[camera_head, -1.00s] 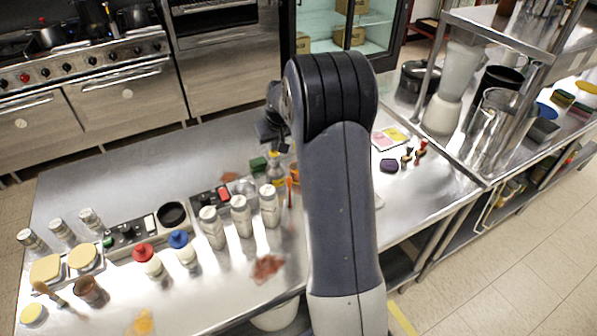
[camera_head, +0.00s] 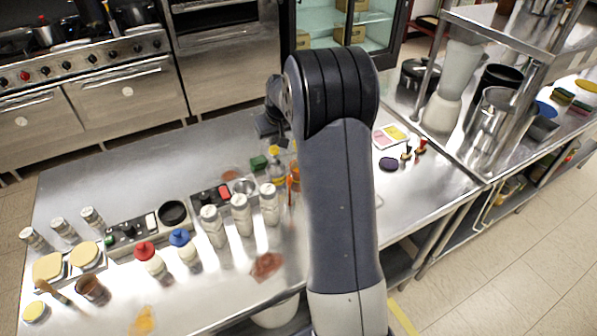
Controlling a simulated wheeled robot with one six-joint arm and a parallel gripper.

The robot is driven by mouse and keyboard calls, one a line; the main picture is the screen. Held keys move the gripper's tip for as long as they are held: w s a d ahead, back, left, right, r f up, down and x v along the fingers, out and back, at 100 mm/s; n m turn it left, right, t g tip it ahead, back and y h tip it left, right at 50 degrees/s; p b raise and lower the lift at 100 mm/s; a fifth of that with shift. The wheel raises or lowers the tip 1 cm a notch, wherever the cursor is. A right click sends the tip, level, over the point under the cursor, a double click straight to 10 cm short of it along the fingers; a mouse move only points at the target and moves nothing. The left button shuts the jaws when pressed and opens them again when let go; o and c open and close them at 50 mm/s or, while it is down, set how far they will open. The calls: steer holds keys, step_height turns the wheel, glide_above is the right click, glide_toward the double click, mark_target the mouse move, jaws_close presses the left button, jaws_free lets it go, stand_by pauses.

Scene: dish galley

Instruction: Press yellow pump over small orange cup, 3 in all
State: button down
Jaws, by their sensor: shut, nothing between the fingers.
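The yellow pump (camera_head: 274,151) tops a clear-looking bottle (camera_head: 277,172) on the steel counter, just left of my arm. A small orange shape (camera_head: 293,178), which looks like the orange cup, stands right beside it and is partly hidden by my arm. My gripper (camera_head: 268,134) is a dark shape just above the yellow pump. It is shut with nothing held. Its fingertips are small and blurred, and I cannot tell whether they touch the pump.
Several white shakers (camera_head: 241,213) stand to the left, with red-topped (camera_head: 151,261) and blue-topped (camera_head: 185,248) bottles beyond. A red-brown spill (camera_head: 267,266) marks the counter (camera_head: 130,190). The counter's back left is clear.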

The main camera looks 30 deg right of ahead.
steer(key=shift+s+f+b, duration=0.1)
steer(key=shift+f+b, duration=0.85)
steer(key=shift+f, duration=0.35)
steer(key=shift+r+p, duration=0.85)
steer(key=shift+r, duration=0.5)
steer(key=shift+r, duration=0.15)
step_height(320, 180, up, 6)
steer(key=p, duration=0.3)
steer(key=shift+p, duration=0.4)
